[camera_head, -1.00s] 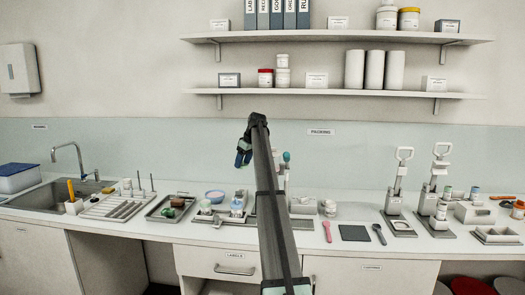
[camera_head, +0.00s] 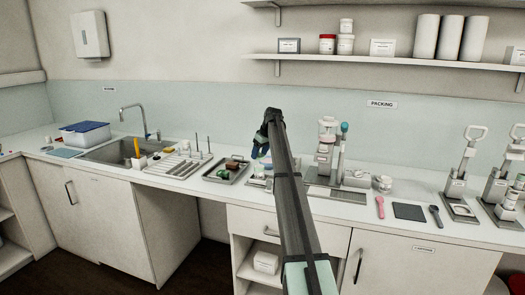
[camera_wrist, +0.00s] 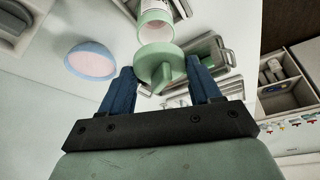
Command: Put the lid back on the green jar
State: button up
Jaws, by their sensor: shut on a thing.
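My gripper (camera_wrist: 161,66) is shut on a green lid (camera_wrist: 158,58), a round disc with a pointed knob, held between its two blue fingers. In the head view my gripper (camera_head: 256,152) hangs above the counter, and the lid in it is too small to make out. A jar with a pale green rim and a white label (camera_wrist: 154,17) shows just beyond the lid in the wrist view. The lid looks apart from the jar, but the exact gap is hard to tell. In the head view the jar is hard to make out beside my gripper and arm.
A blue bowl with a pink inside (camera_wrist: 91,61) stands left of the jar in the wrist view. A grey tray (camera_head: 208,175) with small items lies left of my gripper. A sink (camera_head: 105,155) is further left. A mill-like device (camera_head: 325,145) stands at right.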

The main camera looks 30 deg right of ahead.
aim_at(261, 156)
jog(key=shift+f, duration=1.95)
jog(key=shift+f, duration=0.6)
dwell(1.5)
jog(key=o, duration=1.1)
jog(key=shift+c, duration=0.2)
jog(key=shift+o, duration=0.8)
jog(key=shift+r, duration=0.15)
jog(key=shift+r, duration=2.1)
jog(key=shift+c, duration=0.5)
grip_shut()
